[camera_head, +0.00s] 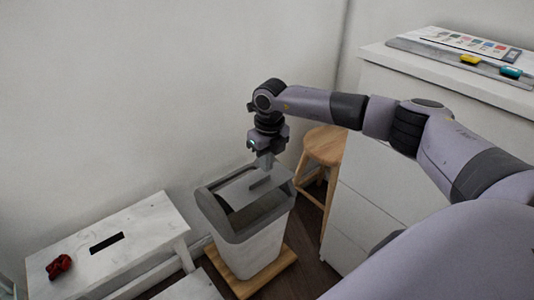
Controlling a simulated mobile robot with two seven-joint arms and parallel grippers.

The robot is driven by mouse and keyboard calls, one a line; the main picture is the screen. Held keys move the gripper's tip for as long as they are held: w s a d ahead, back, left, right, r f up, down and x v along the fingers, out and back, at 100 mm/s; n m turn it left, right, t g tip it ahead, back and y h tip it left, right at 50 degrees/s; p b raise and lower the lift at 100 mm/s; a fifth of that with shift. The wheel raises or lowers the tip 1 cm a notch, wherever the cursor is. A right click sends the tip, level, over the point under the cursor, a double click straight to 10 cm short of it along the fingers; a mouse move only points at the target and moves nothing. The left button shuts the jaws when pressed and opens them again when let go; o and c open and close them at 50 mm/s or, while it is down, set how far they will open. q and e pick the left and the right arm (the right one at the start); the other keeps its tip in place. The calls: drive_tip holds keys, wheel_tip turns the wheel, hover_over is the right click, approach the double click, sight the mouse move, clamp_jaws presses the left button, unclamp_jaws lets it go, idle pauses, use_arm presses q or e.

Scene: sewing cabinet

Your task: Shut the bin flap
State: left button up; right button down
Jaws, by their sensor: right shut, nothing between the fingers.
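The bin (250,245) is white with a grey rim and stands upright on a wooden base, in the lower middle of the head view. Its flap (242,190) is a pale panel in the grey frame, with a dark gap beside it at the left. My right gripper (264,170) points down over the flap and is shut with nothing in it. Its tips are at or just above the flap; I cannot tell whether they touch. My left gripper is not in view.
A white bench (145,240) with a dark slot and a red object (60,266) stands at the left. A wooden stool (325,147) stands behind the bin, beside a white cabinet (365,190). Small coloured items lie on the cabinet top. A wall is behind.

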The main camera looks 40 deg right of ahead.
sight(265, 189)
drive_tip(key=f, duration=0.2)
drive_tip(key=f+b, duration=0.1)
drive_tip(key=f, duration=0.3)
drive_tip(key=shift+w+f+b, duration=0.2)
drive_tip(key=shift+w+b, duration=0.05)
drive_tip(key=shift+b, duration=0.1)
drive_tip(key=shift+f, duration=0.5)
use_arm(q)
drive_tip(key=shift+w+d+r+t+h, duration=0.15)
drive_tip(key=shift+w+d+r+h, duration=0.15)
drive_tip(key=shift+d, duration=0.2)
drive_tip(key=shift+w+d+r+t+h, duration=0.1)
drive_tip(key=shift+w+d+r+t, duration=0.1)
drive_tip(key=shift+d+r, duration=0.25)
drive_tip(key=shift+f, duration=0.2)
use_arm(e)
drive_tip(key=shift+s+f, duration=0.1)
